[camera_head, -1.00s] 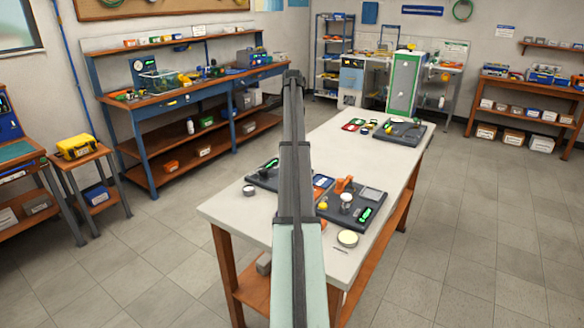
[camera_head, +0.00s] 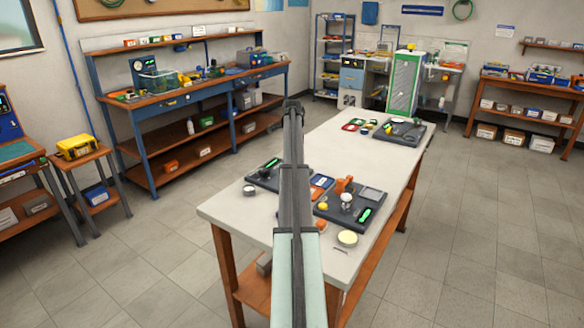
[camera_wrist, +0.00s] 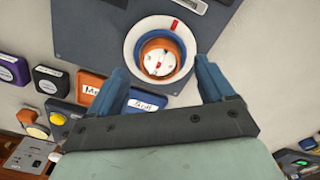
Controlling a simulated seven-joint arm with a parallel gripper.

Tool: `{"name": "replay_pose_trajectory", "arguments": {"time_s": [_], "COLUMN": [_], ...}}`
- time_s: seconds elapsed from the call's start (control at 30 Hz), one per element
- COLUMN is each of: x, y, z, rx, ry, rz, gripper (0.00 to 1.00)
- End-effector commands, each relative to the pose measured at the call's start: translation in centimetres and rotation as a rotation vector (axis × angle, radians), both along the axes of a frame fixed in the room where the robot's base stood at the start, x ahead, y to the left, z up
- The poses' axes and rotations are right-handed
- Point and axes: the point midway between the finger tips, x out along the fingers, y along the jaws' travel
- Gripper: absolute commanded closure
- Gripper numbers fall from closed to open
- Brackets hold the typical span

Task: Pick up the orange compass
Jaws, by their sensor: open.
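The orange compass (camera_wrist: 160,59) has a round white face with a small red mark. It sits inside a round dish (camera_wrist: 133,43) with a white rim and blue inside. In the wrist view my gripper (camera_wrist: 161,72) is open, its blue fingers one on each side of the near part of the dish. The compass lies between and slightly beyond the fingertips, with nothing gripped. I cannot tell the height gap.
The dish stands on a dark board (camera_wrist: 82,35). Labelled orange (camera_wrist: 88,84) and blue (camera_wrist: 143,103) blocks lie close to the left finger. Dark labelled boxes (camera_wrist: 47,80) lie farther left. The white table (camera_head: 232,212) has bare room at its front left.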

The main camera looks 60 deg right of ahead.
Motion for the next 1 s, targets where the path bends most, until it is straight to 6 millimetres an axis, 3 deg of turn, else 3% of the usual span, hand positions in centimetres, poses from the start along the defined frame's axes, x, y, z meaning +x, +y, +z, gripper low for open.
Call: {"name": "replay_pose_trajectory", "arguments": {"time_s": [0.17,0.4,1.0], "x": [0.0,0.0,0.0], "y": [0.0,0.0,0.0], "z": [-2.1,-2.3,-2.3], "rx": [0.000,-0.001,-0.001], "ry": [0.000,-0.001,-0.001], "rz": [0.000,0.000,0.000], "gripper": [0.18,0.18,0.75]}}
